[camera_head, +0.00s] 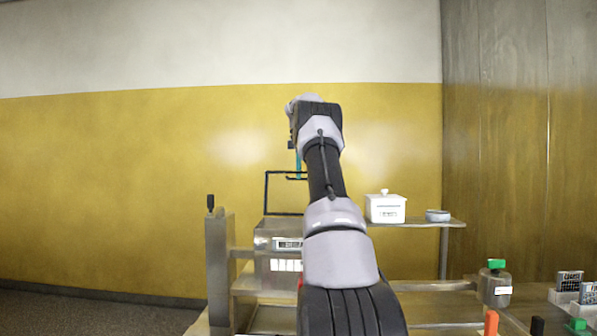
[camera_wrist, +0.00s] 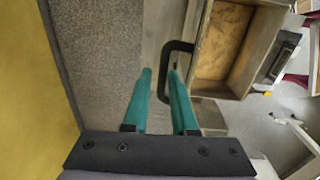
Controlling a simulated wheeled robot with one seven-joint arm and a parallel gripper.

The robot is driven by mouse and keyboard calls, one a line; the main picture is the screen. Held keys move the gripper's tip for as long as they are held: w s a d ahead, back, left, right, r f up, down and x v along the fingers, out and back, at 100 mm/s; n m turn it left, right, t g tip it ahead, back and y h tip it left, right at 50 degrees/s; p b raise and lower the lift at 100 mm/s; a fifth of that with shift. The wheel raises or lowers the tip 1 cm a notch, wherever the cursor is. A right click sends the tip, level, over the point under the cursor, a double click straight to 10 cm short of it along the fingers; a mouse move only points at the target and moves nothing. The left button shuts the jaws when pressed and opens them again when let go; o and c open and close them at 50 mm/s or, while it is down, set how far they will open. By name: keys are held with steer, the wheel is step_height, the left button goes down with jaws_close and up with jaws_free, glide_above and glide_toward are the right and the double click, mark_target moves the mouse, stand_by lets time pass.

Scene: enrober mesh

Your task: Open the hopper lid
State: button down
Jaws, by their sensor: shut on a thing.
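My gripper (camera_wrist: 160,70) has teal fingers and is shut on a black U-shaped handle (camera_wrist: 181,46) in the wrist view. The handle is fixed to the side of a grey box-like part (camera_wrist: 205,48), whose open face shows a brown inside. In the head view my gripper (camera_head: 298,163) points down, mostly hidden behind my own arm. Its teal fingertips are at the top of a thin black upright frame (camera_head: 267,192) above the machine. The frame's right part is hidden by my arm, and I cannot tell whether it is the hopper lid.
A steel machine with a display (camera_head: 288,244) stands below the frame. A white lidded box (camera_head: 385,209) and a small grey round container (camera_head: 438,215) stand on a shelf to the right. A post with a black knob (camera_head: 211,203) rises at the left.

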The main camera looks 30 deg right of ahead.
steer(key=shift+w+d+f, duration=0.25)
steer(key=c, duration=0.9)
jaws_free()
steer(key=shift+w+d+f, duration=0.15)
steer(key=shift+w+f, duration=0.05)
steer(key=shift+w, duration=0.05)
steer(key=shift+r, duration=0.1)
steer(key=shift+s+r, duration=0.1)
